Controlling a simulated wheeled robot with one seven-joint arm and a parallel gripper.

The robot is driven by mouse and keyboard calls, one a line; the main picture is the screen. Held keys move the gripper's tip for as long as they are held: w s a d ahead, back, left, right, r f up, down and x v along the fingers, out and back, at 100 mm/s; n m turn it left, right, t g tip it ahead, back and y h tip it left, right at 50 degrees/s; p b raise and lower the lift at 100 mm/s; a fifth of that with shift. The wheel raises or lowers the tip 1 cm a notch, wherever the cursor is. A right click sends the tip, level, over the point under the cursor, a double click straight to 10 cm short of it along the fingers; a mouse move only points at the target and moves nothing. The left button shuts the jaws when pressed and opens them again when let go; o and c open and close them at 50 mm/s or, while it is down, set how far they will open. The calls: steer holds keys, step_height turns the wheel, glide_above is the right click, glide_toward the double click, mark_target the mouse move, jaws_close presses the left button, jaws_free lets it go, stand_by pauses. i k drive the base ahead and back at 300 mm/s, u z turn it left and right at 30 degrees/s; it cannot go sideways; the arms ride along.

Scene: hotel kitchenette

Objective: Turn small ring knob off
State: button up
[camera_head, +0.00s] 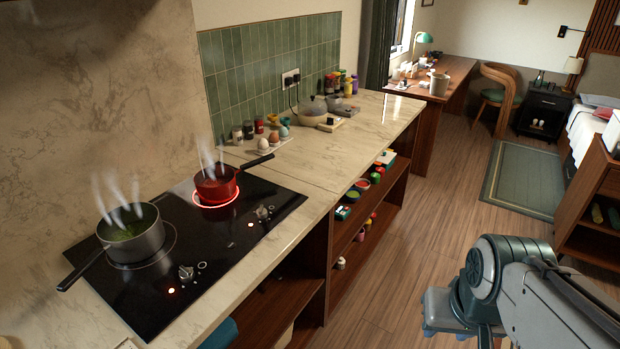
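The black cooktop (225,245) is set in the marble counter at the left. A small red pot (215,187) steams on a glowing red ring (216,203), the smaller-looking one. A knob (262,212) sits in front of it at the right, with a lit orange light beside it. A second knob (186,272) with its own lit orange light is nearer, in front of a grey pot (133,235) steaming on the other ring. My arm is at the lower right, over the floor, well apart from the cooktop. I see no gripper fingers.
The grey pot's handle points to the lower left; the red pot's points right along the counter. Eggs and jars (263,142) stand behind the red pot. Open shelves (365,225) with small items lie under the counter. The wooden floor (420,215) beside it is clear.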

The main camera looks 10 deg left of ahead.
mark_target(262, 212)
steer(key=u, duration=0.1)
steer(key=i, duration=0.8)
steer(key=u, duration=0.9)
steer(key=i, duration=0.55)
steer(key=u, duration=0.65)
